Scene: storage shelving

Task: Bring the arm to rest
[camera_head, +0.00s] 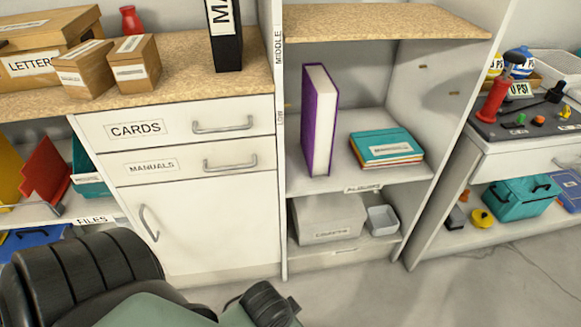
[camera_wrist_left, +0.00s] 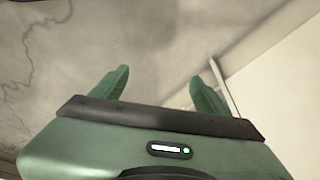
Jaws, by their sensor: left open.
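My left arm (camera_head: 90,270) shows at the bottom left of the head view, folded low in front of the cabinet; its fingers cannot be made out there. In the left wrist view my left gripper (camera_wrist_left: 160,88) has its two green fingers spread apart with nothing between them. Behind the fingers are a grey, cracked floor-like surface and a pale panel at the right. My right gripper is in neither view.
A white cabinet (camera_head: 200,225) with drawers stands ahead. A workbench (camera_head: 500,155) stands at the right. Bare floor (camera_head: 370,290) shows at the bottom right.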

